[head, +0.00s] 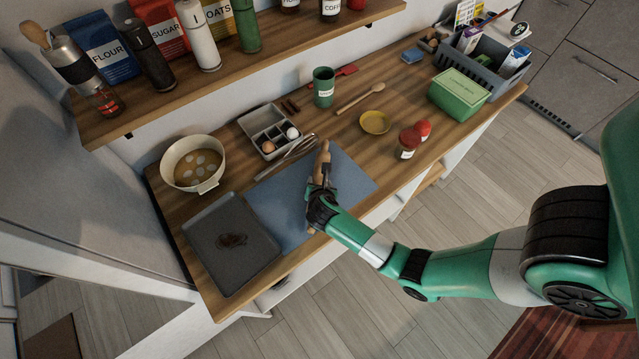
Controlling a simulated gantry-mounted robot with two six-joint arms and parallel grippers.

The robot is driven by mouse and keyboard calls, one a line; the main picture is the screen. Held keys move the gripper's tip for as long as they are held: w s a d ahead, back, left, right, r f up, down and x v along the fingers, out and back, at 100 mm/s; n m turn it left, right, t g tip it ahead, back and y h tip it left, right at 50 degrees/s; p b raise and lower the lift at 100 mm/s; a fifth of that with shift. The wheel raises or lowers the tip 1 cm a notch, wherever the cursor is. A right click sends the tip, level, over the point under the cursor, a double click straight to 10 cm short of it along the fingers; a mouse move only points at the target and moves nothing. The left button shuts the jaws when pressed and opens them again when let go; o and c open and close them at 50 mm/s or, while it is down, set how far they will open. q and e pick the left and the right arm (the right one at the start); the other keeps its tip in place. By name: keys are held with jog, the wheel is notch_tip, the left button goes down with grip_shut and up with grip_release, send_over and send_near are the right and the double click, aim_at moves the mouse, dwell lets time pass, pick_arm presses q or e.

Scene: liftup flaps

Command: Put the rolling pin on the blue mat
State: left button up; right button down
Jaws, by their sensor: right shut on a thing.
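The wooden rolling pin (323,160) is over the right part of the blue mat (277,200), its long axis pointing away from me. My right gripper (322,183) is shut on the rolling pin and hides its near part. I cannot tell whether the pin touches the mat or is held just above it. The mat lies flat on the wooden counter and is bare on its left side. My left gripper is not in view.
A dark baking tray (212,270) lies left of the mat, and a pot (192,183) stands behind the tray. A whisk (288,156) and an egg box (250,130) are behind the mat. Red-lidded jars (409,141) stand to the right. A shelf (270,52) hangs above.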

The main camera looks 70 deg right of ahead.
jog(key=shift+w+r, duration=0.1)
jog(key=shift+c, duration=1)
grip_release()
jog(key=shift+a+r, duration=0.2)
jog(key=shift+r, duration=0.05)
jog(key=p+v, duration=0.3)
jog(key=v, duration=0.7)
jog(key=shift+a+r, duration=0.1)
jog(key=shift+a, duration=0.1)
jog(key=shift+s+a+r+p, duration=0.3)
jog(key=shift+s, duration=0.05)
